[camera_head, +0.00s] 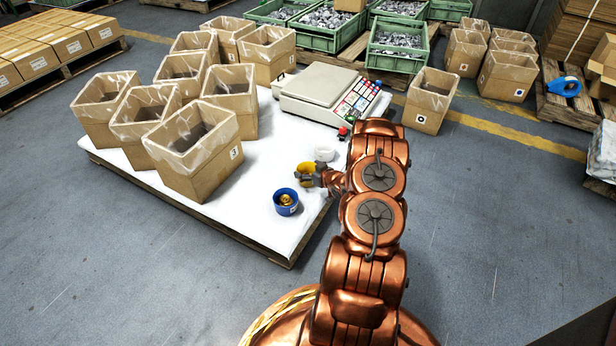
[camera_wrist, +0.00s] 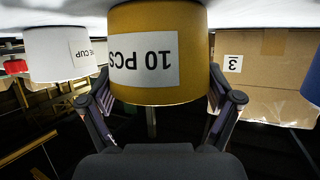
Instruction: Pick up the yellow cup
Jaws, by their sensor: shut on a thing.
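The yellow cup (camera_head: 304,171) is at the front of the white-topped pallet in the head view. In the wrist view the yellow cup (camera_wrist: 192,48) fills the top middle, with an upside-down "10 PCS" label. My gripper (camera_head: 313,176) is shut on it, one finger against each side; the fingers also show in the wrist view (camera_wrist: 160,80). The cup's base is cut off in the wrist view, so I cannot tell whether it touches the surface.
A white cup (camera_head: 324,154) stands just behind the yellow one. A blue cup (camera_head: 286,204) with brass-coloured parts inside is in front. Several cardboard boxes (camera_head: 195,155) stand left on the white surface (camera_head: 258,232). A scale (camera_head: 318,84) is behind.

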